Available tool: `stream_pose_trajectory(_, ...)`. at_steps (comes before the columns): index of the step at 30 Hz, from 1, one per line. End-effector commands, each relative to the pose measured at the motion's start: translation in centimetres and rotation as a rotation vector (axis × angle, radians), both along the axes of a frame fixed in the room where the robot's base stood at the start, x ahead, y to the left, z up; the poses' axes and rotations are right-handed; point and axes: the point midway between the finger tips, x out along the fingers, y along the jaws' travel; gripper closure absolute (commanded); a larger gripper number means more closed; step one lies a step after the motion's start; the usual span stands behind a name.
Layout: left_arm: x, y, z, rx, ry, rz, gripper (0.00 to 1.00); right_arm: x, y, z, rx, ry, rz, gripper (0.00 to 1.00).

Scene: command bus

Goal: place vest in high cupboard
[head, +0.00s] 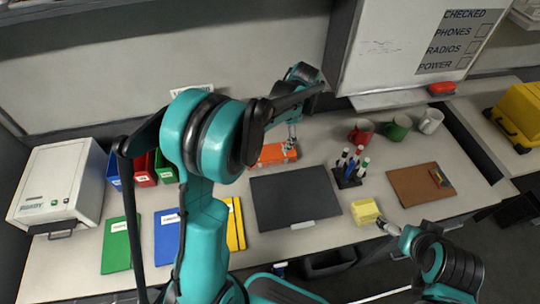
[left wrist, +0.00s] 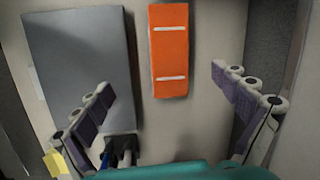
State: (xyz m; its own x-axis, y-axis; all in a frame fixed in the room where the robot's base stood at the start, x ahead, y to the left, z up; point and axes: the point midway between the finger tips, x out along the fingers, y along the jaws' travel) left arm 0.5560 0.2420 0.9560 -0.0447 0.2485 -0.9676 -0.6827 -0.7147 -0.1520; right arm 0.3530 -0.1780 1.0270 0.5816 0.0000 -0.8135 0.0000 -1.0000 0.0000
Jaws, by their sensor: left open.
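The folded orange vest (head: 270,155) with pale stripes lies on the worktop behind the dark flat panel. In the left wrist view the vest (left wrist: 168,60) lies flat, ahead of and between the spread fingers, not touched by them. My left gripper (head: 292,136) is over the right part of the vest in the head view, open and empty; its spread fingers also show in the left wrist view (left wrist: 163,85). My right gripper (head: 390,228) is low at the front edge near the yellow block; its jaws are too small to read. I cannot pick out the high cupboard.
The dark panel (head: 295,197) lies in front of the vest. A pen holder (head: 349,176), mugs (head: 398,128), clipboard (head: 415,184) and yellow block (head: 364,212) are to the right. Coloured binders (head: 143,170) and a white box (head: 62,182) are left. A wall stands behind.

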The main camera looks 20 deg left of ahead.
Motion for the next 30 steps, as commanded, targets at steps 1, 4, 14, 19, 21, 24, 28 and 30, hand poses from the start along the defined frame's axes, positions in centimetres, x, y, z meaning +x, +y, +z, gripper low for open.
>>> stream_pose_trajectory(1,1.0,0.3,-1.4,0.009,0.039,-0.025,0.03,0.0,0.0,0.0,0.0,0.0,0.0,0.0)
stream_pose_trajectory(4,2.2,0.8,-3.8,0.024,0.114,-0.073,0.03,0.0,0.0,0.0,0.0,0.0,0.0,0.0)
stream_pose_trajectory(14,3.5,1.6,-8.3,0.038,0.238,-0.147,0.03,0.0,0.0,-0.1,0.0,0.0,0.0,0.0)
stream_pose_trajectory(19,3.1,2.2,-10.1,0.039,0.241,-0.15,0.03,0.0,0.0,-0.8,0.0,0.0,0.0,0.0)
stream_pose_trajectory(21,2.9,2.3,-10.8,0.039,0.24,-0.15,0.03,0.0,0.0,-1.0,0.0,0.0,0.0,0.0)
stream_pose_trajectory(24,2.8,2.5,-11.6,0.039,0.239,-0.149,0.03,0.0,0.0,-1.4,0.0,0.0,0.0,0.0)
stream_pose_trajectory(28,2.6,2.8,-13.6,0.038,0.238,-0.148,0.03,0.0,0.0,-2.5,0.0,0.0,0.0,0.0)
stream_pose_trajectory(30,2.4,3.1,-14.6,0.038,0.238,-0.147,0.03,0.0,0.0,-3.0,0.0,0.0,0.0,0.0)
